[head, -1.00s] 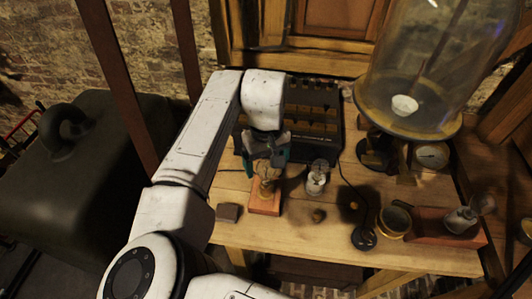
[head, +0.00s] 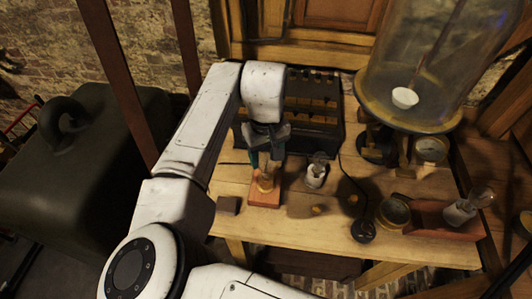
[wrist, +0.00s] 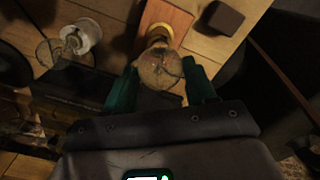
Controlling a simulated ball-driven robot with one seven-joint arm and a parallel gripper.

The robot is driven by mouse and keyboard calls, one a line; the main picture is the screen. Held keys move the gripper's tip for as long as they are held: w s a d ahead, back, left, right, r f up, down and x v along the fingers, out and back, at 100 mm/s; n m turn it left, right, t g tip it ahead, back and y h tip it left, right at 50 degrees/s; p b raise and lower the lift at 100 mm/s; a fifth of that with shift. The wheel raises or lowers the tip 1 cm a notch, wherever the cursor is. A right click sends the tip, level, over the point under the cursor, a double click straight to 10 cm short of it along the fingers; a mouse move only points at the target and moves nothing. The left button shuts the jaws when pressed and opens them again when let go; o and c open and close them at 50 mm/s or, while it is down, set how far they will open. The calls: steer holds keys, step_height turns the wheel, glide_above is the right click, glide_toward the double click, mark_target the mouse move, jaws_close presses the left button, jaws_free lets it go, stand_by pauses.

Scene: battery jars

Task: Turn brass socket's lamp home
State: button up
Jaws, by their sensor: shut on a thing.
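The glass lamp (head: 266,173) stands upright in the brass socket (head: 264,187) on a reddish wooden block (head: 264,201). My gripper (head: 266,160) is above the block with its green fingers down around the lamp, shut on it. In the wrist view the lamp's round bulb (wrist: 160,69) sits between the two fingertips (wrist: 160,82). The brass socket (wrist: 160,33) and the wooden block (wrist: 168,14) show just beyond it. How far the lamp's base is down in the socket is hidden by the bulb and the fingers.
A white socket with a clear lamp (head: 316,173) stands close right of my gripper. A dark battery crate (head: 315,110) is behind. A small dark block (head: 228,206) lies left. A glass bell jar (head: 420,70) and another lamp on a wooden base (head: 440,222) stand right.

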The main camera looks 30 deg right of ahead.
steer(key=m, duration=0.4)
steer(key=shift+m+p, duration=0.3)
steer(key=shift+m, duration=0.9)
steer(key=m, duration=0.6)
steer(key=shift+m, duration=0.4)
steer(key=shift+m, duration=0.4)
steer(key=m+b, duration=0.1)
steer(key=m, duration=0.3)
steer(key=shift+m, duration=0.3)
